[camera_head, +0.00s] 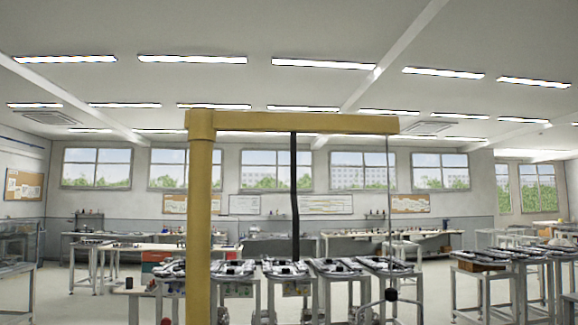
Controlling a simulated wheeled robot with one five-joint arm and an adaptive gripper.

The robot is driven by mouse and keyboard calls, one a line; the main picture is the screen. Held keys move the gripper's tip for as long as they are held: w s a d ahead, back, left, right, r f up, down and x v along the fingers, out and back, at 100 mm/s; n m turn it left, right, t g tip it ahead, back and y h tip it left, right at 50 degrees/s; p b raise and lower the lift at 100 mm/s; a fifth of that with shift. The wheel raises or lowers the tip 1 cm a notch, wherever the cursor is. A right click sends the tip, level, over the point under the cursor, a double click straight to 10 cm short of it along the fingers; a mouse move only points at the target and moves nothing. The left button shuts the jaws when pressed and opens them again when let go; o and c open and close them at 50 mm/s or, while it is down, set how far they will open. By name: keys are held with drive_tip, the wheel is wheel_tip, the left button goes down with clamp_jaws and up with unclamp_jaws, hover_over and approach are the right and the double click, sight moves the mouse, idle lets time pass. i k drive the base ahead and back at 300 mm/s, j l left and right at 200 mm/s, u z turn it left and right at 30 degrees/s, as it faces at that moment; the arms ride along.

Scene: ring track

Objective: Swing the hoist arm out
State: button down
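The yellow hoist stands close in front of me, with a thick upright post (201,220) left of centre. Its yellow hoist arm (300,123) runs level from the post's top to the right. A dark strap or bar (294,190) hangs straight down from the middle of the arm. A thin cable (389,200) hangs near the arm's right end, with a small dark hook block (391,295) low on it. My gripper is not in view, so I cannot tell its state.
A row of light worktables (330,285) with dark parts on top stands beyond the hoist, and more tables (490,275) stand at right. Workbenches (390,236) line the back below windows. Some open floor (60,295) shows at lower left.

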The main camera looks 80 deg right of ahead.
sight(201, 123)
drive_tip(key=z, duration=2.95)
